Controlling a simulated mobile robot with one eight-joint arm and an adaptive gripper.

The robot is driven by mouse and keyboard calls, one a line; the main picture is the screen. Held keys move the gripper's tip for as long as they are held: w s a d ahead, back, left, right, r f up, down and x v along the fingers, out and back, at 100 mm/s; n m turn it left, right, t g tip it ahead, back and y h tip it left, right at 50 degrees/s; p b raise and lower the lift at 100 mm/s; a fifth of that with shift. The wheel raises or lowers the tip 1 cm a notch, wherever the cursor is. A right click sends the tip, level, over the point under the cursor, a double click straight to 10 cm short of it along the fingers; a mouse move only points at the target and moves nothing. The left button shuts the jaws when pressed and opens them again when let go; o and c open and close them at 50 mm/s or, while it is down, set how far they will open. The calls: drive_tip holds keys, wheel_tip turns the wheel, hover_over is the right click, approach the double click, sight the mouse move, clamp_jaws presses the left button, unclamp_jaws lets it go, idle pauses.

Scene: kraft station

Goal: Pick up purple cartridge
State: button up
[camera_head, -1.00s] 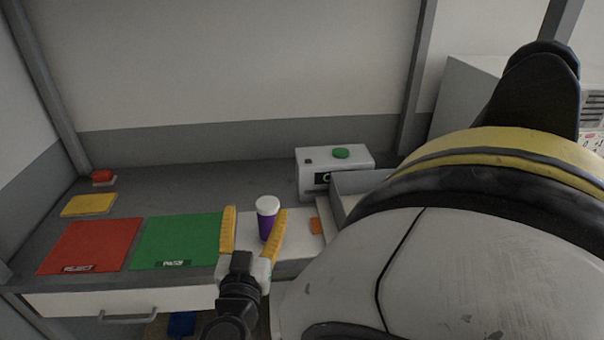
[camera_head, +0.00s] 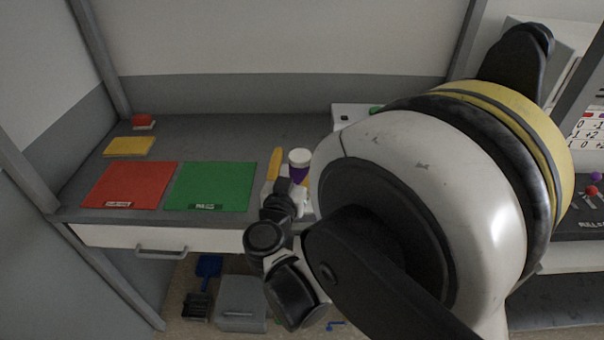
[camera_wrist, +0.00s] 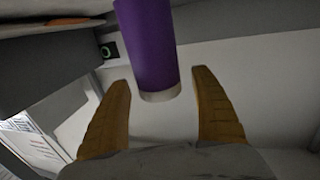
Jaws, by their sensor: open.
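The purple cartridge (camera_head: 298,174) with a white cap stands upright at the right part of the worktop in the head view. Its lower part is hidden behind my gripper and arm. In the wrist view the cartridge (camera_wrist: 147,45) shows large, with its pale end between the two yellow fingers. My gripper (camera_wrist: 160,76) is open, with a gap between the cartridge and each finger. In the head view only one yellow finger shows clearly, left of the cartridge; the other is mostly hidden.
A red mat (camera_head: 130,185) and a green mat (camera_head: 211,186) lie left of the cartridge. A yellow pad (camera_head: 129,146) and a red button (camera_head: 143,121) are at the back left. A white box (camera_head: 352,114) with a green button stands behind, partly hidden by my arm. A drawer handle (camera_head: 161,250) sticks out in front.

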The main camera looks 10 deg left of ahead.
drive_tip(key=c, duration=1.5)
drive_tip(key=shift+r, duration=0.15)
